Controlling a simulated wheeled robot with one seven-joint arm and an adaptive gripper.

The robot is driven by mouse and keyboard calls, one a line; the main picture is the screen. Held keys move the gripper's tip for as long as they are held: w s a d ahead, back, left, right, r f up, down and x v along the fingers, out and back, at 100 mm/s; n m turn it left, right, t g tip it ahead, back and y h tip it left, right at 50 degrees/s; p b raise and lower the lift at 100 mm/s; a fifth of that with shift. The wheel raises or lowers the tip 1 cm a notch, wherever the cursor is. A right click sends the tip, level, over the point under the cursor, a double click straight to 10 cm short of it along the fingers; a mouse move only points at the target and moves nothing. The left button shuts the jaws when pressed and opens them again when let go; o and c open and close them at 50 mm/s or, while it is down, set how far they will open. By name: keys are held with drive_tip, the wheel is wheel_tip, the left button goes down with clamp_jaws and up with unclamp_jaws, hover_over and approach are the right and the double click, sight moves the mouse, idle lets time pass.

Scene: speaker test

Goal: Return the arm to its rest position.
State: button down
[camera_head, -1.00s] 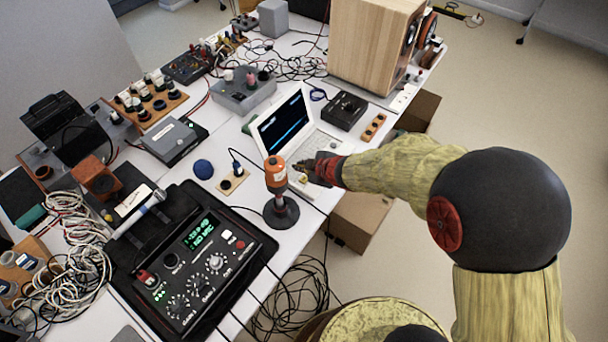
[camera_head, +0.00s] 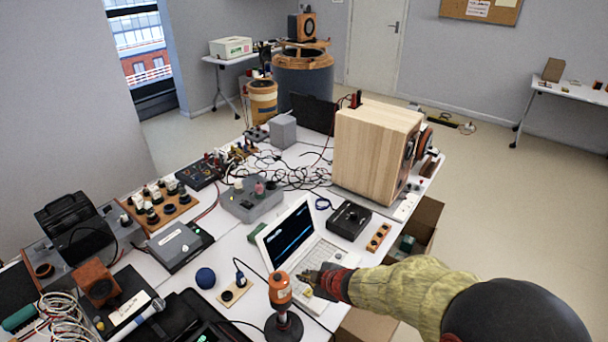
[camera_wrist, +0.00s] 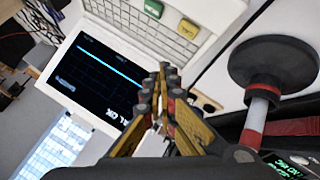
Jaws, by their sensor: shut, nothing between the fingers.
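My gripper (camera_head: 312,278) is at the right side of the table in the head view, just right of the orange-topped device on a stand (camera_head: 280,290) and in front of the white laptop (camera_head: 318,252). In the wrist view my gripper (camera_wrist: 163,72) has its fingertips together with nothing between them. Behind the fingers lies the laptop's dark screen (camera_wrist: 95,75) and keyboard, with a yellow block (camera_wrist: 188,28) and a green block (camera_wrist: 153,8) on it. My yellow-sleeved arm enters from the lower right of the head view.
A large wooden speaker box (camera_head: 370,155) stands at the table's back right. A black device (camera_head: 348,218) lies right of the laptop. Open floor (camera_head: 500,215) lies right of the table.

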drive_tip(key=d+f+m+h, duration=0.1)
drive_tip(key=d, duration=0.1)
drive_tip(key=s+d+f+m+h, duration=0.1)
drive_tip(key=d, duration=0.1)
drive_tip(key=s+d+f+h, duration=0.1)
drive_tip(key=d, duration=0.1)
drive_tip(key=shift+s+d+f+m+g, duration=0.1)
drive_tip(key=shift+d+m+g, duration=0.3)
drive_tip(key=s+d+r+m+g+h, duration=0.35)
drive_tip(key=s+d+r+m, duration=0.65)
drive_tip(key=s+r, duration=0.35)
drive_tip(key=s+r+m+t+y, duration=0.1)
drive_tip(key=s+r+m+t, duration=0.1)
drive_tip(key=s+r, duration=0.9)
wheel_tip(320, 180, up, 4)
drive_tip(key=shift+s+f+m, duration=0.1)
drive_tip(key=shift+s+m, duration=0.05)
drive_tip(key=shift+m, duration=0.35)
drive_tip(key=shift+d, duration=0.1)
idle(0.4)
